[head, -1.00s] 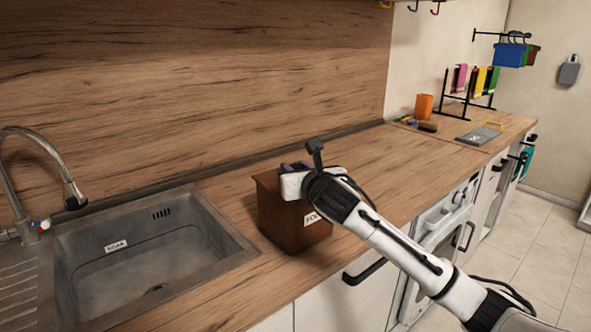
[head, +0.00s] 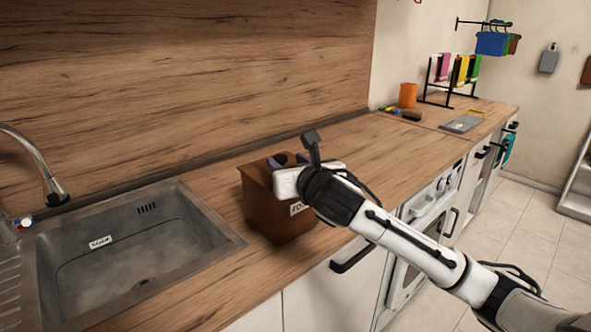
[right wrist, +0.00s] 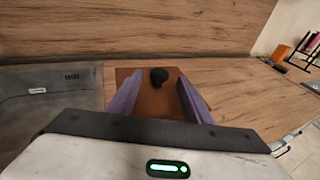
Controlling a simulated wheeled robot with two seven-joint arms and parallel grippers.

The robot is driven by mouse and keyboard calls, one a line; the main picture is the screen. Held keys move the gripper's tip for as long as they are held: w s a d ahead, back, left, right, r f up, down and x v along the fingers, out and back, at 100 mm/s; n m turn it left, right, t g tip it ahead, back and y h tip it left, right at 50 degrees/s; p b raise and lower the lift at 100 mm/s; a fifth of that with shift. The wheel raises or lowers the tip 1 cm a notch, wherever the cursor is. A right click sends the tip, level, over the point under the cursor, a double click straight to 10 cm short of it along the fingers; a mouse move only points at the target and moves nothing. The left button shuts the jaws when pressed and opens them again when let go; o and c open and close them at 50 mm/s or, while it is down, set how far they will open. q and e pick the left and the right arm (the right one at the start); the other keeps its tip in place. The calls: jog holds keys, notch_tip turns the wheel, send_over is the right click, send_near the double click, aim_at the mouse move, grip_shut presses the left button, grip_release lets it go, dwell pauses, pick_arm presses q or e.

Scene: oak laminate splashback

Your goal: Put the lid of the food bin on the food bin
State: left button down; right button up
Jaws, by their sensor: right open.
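The food bin (head: 275,205) is a dark brown box with a white label, standing on the wooden counter right of the sink. Its brown lid (right wrist: 152,102) with a black knob (right wrist: 159,76) appears to lie on the bin's top. Whether it sits fully flush is hard to tell. My right gripper (head: 289,160) is just above the bin. In the right wrist view its purple fingers (right wrist: 159,90) are open, one on each side of the knob and apart from it. The gripper body hides part of the bin's top. My left gripper is not in view.
The sink (head: 135,245) and tap (head: 45,170) are at the left. An orange cup (head: 408,95), a rack (head: 450,80) and a grey board (head: 461,125) stand at the far right. The counter between bin and cup is clear. The splashback (head: 190,70) rises behind.

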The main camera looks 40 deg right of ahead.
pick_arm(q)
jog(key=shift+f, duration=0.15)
pick_arm(e)
jog(key=v, duration=0.6)
jog(key=shift+s, duration=0.15)
